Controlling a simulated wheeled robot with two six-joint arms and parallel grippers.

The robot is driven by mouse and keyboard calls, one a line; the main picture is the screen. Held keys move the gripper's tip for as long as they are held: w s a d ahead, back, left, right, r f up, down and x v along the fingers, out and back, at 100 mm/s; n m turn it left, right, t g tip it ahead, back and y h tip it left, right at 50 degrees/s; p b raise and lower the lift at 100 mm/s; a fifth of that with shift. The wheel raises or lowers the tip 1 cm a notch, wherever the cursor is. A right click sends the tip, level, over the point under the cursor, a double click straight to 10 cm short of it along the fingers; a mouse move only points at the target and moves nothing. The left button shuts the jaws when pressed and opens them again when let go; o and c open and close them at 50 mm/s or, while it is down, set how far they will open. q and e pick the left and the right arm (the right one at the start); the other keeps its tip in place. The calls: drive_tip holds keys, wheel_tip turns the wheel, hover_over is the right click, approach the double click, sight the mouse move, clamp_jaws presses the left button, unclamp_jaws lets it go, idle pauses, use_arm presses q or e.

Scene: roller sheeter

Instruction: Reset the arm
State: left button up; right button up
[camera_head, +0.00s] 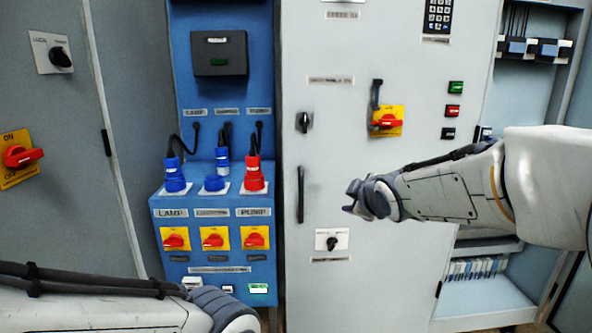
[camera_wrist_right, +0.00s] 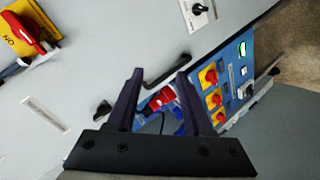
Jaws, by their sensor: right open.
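My right arm comes in from the right in the head view, with its gripper (camera_head: 354,197) held in front of the pale grey cabinet door (camera_head: 350,280). In the right wrist view the two dark fingers of this gripper (camera_wrist_right: 158,76) stand apart with nothing between them. The door's dark handle (camera_head: 300,194) lies to the left of the gripper in the head view; it also shows in the wrist view (camera_wrist_right: 166,72), beyond the fingertips. My left arm lies along the bottom left of the head view; its fingers are out of the picture.
A blue panel (camera_head: 160,235) with plugs and several red-on-yellow switches stands left of the door. A red-and-yellow rotary switch (camera_head: 387,121) sits on the door above my right gripper, and a small black knob (camera_head: 332,243) below. An open shelf bay (camera_head: 490,297) is at right.

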drive_tip(key=s+a+f+m+g, duration=0.25)
drive_tip(key=s+a+f, duration=0.2)
drive_tip(key=s, duration=0.35)
drive_tip(key=s+a+f+m+g, duration=0.1)
drive_tip(key=s+a+f+g, duration=0.25)
drive_tip(key=s+f, duration=0.35)
drive_tip(key=s+a+f+m+g, duration=0.1)
drive_tip(key=s+f+g, duration=0.2)
drive_tip(key=s, duration=0.7)
drive_tip(key=s+f+m+g, duration=0.1)
drive_tip(key=s+f+g, duration=0.2)
drive_tip(key=s, duration=0.8)
use_arm(q)
wheel_tip(320, 180, up, 23)
drive_tip(key=p, duration=2.3)
use_arm(e)
wheel_tip(320, 180, up, 23)
use_arm(q)
drive_tip(key=shift+f, duration=0.1)
use_arm(e)
drive_tip(key=shift+f, duration=0.15)
